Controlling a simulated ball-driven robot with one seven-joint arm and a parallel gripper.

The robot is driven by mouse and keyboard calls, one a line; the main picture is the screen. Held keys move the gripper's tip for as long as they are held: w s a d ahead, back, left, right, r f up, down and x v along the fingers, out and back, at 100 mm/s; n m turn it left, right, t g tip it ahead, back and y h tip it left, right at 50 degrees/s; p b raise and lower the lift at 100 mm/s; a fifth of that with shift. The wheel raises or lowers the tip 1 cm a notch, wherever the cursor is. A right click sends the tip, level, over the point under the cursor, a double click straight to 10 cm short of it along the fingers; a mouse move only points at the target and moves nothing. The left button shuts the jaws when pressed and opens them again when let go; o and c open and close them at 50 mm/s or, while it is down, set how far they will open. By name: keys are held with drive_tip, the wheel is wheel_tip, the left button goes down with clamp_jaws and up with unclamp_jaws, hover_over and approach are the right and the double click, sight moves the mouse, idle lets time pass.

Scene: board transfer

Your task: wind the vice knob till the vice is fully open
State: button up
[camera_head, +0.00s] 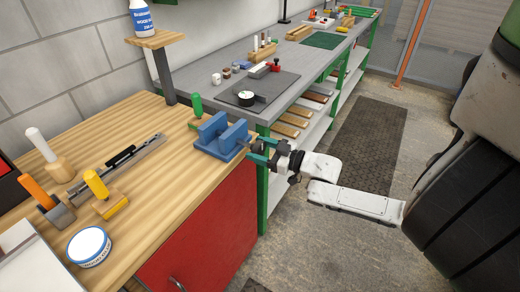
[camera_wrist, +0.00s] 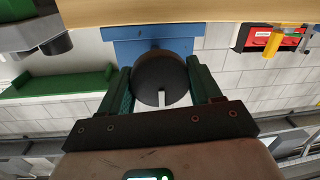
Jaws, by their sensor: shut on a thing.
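The blue vice (camera_head: 222,138) sits at the right edge of the wooden bench top, with a visible gap between its two upright jaws. Its blue body also shows in the wrist view (camera_wrist: 122,34). The dark round knob (camera_wrist: 160,76) is on the vice's outer side, facing my gripper. My gripper (camera_head: 262,150) reaches in from the right, with its green fingers on either side of the knob. In the wrist view my gripper (camera_wrist: 160,84) is shut on the knob. In the head view the fingers largely hide the knob.
On the wooden bench (camera_head: 160,195) stand a green-handled tool (camera_head: 197,105), a yellow-handled tool (camera_head: 97,184), and a round tin (camera_head: 89,247). A grey bench (camera_head: 215,92) with several items adjoins behind. Open floor (camera_head: 330,245) lies to the right.

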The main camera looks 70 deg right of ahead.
drive_tip(key=o, duration=1)
drive_tip(key=shift+o, duration=0.2)
drive_tip(key=s+a+b, duration=0.1)
drive_tip(key=s, duration=0.9)
drive_tip(key=shift+s+a+r+b, duration=0.2)
drive_tip(key=shift+s+a+b, duration=0.05)
drive_tip(key=shift+s+b, duration=0.1)
